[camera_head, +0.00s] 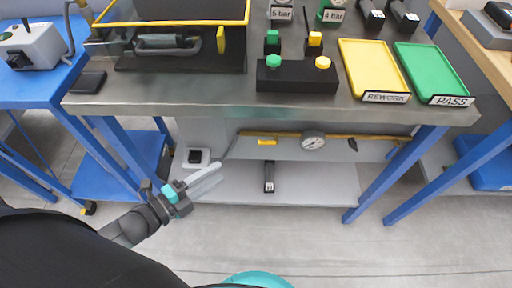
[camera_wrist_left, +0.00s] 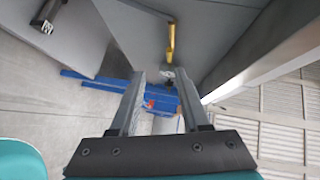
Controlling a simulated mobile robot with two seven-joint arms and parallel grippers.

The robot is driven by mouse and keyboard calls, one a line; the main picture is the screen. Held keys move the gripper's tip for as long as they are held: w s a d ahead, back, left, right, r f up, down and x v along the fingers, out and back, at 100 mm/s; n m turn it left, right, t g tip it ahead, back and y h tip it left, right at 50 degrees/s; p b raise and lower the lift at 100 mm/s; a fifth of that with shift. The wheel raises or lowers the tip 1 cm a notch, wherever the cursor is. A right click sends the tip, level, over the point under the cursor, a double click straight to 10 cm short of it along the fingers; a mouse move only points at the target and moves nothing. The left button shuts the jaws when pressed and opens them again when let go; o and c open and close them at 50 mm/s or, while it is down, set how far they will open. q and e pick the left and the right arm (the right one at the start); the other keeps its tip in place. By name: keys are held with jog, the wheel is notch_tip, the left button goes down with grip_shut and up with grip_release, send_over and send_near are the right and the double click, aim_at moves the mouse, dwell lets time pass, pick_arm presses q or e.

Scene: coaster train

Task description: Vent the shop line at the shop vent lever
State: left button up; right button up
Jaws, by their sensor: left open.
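Under the steel-topped bench, a yellow air line (camera_head: 385,136) carries a yellow handle (camera_head: 267,141), a round gauge (camera_head: 312,142) and a small dark fitting (camera_head: 352,145) at its right. No label shows which part is the shop vent lever. The left wrist view also shows the yellow handle (camera_wrist_left: 171,42) and the gauge (camera_wrist_left: 169,73). My left gripper (camera_head: 216,177) is open and empty, left of and below the yellow handle and apart from it. It also shows in the left wrist view (camera_wrist_left: 159,75). My right gripper is not in view.
A black block with a white label (camera_head: 269,176) stands on the lower shelf (camera_head: 320,185).

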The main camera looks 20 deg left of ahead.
pick_arm(q)
jog(key=r+b+x, duration=0.1)
jog(key=b+x, duration=0.1)
jog(key=x, duration=0.5)
jog(key=d+r+b+x, duration=0.1)
jog(key=b+x, duration=0.1)
jog(key=x, duration=0.6)
jog(key=shift+d+m+h+b, duration=0.2)
jog(key=shift+m+h+b, duration=0.1)
jog(key=shift+m+h, duration=0.1)
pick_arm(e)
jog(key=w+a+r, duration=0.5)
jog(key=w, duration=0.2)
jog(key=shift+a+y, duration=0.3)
pick_arm(q)
jog(key=shift+s, duration=0.15)
grip_shut()
